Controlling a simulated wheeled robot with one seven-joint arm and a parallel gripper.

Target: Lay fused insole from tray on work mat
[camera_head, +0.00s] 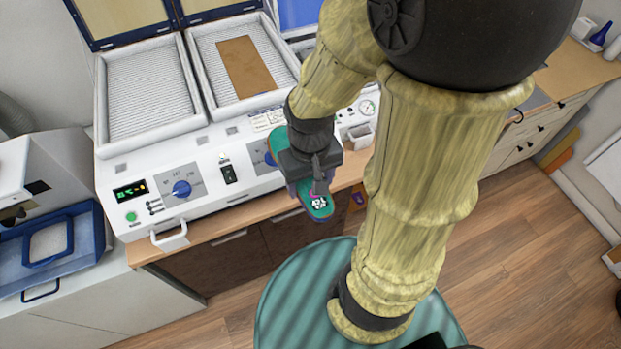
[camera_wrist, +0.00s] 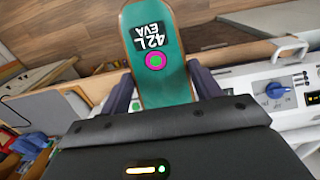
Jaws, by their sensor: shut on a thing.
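My gripper (camera_head: 312,178) is shut on a teal insole (camera_head: 274,143) in front of the white machine's control panel. In the wrist view the insole (camera_wrist: 168,82) lies between the two dark fingers (camera_wrist: 160,94). It carries a black label reading "42 L EVA" and a magenta ring. It is held in the air, clear of the counter. The middle of the insole is hidden by my gripper in the head view. I cannot make out the work mat for certain.
The white machine (camera_head: 229,154) has two open ribbed trays; a brown sheet (camera_head: 246,66) lies in the right one. Its handle (camera_head: 170,238) juts out at the front. A blue tray (camera_head: 88,240) stands at the left. A wooden worktop (camera_head: 570,72) runs along the right.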

